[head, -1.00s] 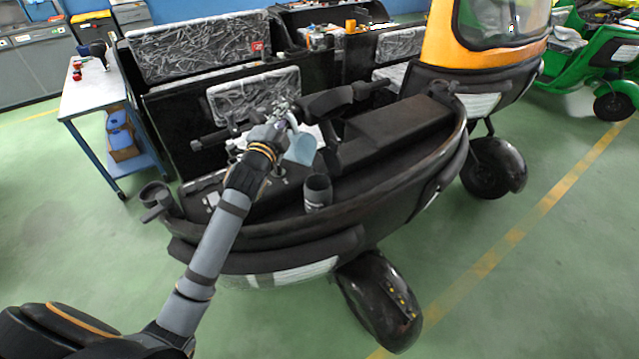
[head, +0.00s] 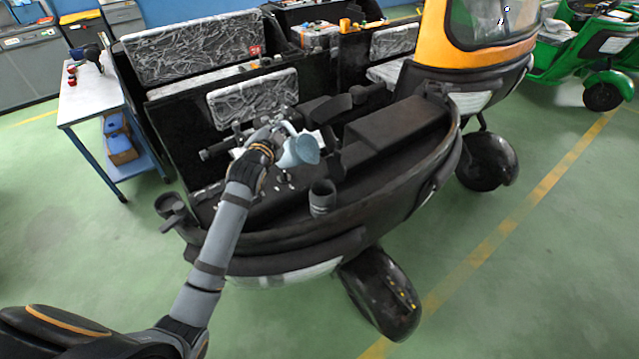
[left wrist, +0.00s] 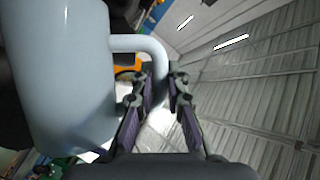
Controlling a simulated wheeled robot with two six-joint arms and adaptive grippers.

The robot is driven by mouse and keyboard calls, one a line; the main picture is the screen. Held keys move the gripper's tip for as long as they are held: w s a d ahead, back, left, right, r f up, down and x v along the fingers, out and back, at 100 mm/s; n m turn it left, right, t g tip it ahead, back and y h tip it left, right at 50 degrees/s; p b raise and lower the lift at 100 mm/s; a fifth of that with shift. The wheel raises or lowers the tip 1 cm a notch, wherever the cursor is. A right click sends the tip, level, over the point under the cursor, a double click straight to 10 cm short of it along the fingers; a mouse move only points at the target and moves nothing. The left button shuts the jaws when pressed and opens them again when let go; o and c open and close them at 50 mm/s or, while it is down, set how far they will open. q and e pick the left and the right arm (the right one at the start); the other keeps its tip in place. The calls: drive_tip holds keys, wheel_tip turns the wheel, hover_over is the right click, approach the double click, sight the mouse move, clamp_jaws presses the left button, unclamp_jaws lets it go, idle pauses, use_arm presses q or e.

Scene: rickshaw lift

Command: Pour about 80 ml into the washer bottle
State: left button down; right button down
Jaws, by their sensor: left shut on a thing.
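A pale blue jug (head: 300,152) is held up over the front of the black vehicle body in the head view. It is tilted, with its round mouth toward the right. My left gripper (head: 274,136) is shut on its handle; the left wrist view shows the jug (left wrist: 68,75) and its handle running between the fingers (left wrist: 158,95). A dark open-topped cylinder (head: 322,198), perhaps the washer bottle, stands upright, below and slightly right of the jug and apart from it. No liquid stream is visible, and the jug's fill cannot be seen. My right gripper is out of view.
The black rickshaw body (head: 300,235) has a raised rim around this area. A dark box-like part (head: 400,130) lies right of the jug. Another dark cup-shaped part (head: 168,205) is at the left rim. A white-topped table (head: 90,95) stands at the left.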

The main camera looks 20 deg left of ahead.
use_arm(q)
drive_tip(key=shift+a+f+n, duration=0.3)
drive_tip(key=shift+a+f, duration=0.3)
drive_tip(key=shift+a, duration=0.2)
drive_tip(key=shift+w+a+f, duration=0.1)
drive_tip(key=shift+a, duration=0.1)
drive_tip(key=shift+d, duration=0.1)
drive_tip(key=shift+w+d, duration=0.1)
drive_tip(key=shift+d, duration=0.35)
drive_tip(key=shift+a, duration=0.3)
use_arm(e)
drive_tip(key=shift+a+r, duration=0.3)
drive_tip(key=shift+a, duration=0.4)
use_arm(q)
drive_tip(key=shift+d, duration=0.15)
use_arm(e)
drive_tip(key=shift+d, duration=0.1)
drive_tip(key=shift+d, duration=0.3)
